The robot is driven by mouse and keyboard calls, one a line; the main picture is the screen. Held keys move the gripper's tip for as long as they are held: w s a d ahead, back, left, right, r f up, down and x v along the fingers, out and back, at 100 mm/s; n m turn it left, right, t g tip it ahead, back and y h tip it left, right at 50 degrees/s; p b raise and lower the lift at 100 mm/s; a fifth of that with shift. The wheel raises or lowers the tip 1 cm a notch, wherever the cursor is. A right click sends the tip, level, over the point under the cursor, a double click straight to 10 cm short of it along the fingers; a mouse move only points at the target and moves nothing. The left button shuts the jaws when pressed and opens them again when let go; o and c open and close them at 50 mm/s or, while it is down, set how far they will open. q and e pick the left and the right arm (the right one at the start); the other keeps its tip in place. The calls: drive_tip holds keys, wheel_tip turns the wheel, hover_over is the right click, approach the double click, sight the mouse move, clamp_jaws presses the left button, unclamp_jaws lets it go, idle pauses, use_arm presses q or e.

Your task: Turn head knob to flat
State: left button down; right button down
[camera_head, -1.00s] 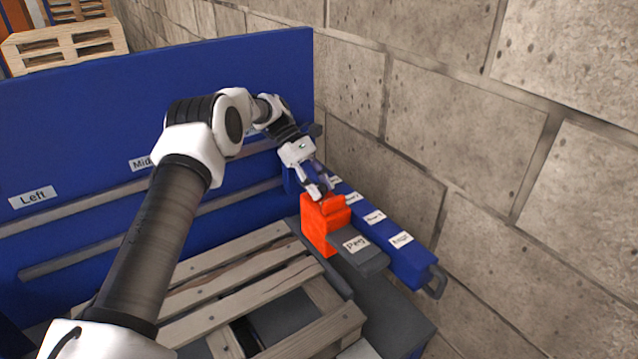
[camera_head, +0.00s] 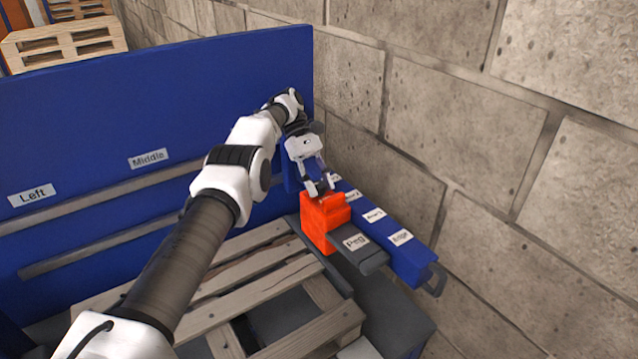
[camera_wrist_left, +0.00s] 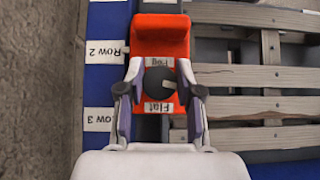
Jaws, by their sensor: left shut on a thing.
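The orange head (camera_head: 318,225) sits on the grey bar marked Peg (camera_head: 355,243). In the left wrist view the orange head (camera_wrist_left: 162,30) carries a dark round knob (camera_wrist_left: 160,83) between labels reading Peg (camera_wrist_left: 160,62) and Flat (camera_wrist_left: 159,107). Which label the knob points to is not clear. My left gripper (camera_head: 319,191) is at the top of the orange head, its fingers on either side of the knob and shut on it. In the head view the fingers hide the knob. My right gripper is not in view.
A blue rail (camera_head: 408,256) with row labels runs beside the head, close to the stone wall (camera_head: 450,120). A wooden pallet (camera_head: 235,262) lies to the left. A blue panel (camera_head: 90,110) marked Left and Middle stands behind it.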

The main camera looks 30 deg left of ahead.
use_arm(q)
drive_tip(key=shift+f, duration=0.15)
drive_tip(key=c, duration=0.7)
unclamp_jaws()
drive_tip(key=shift+c, duration=0.2)
drive_tip(key=shift+w, duration=0.1)
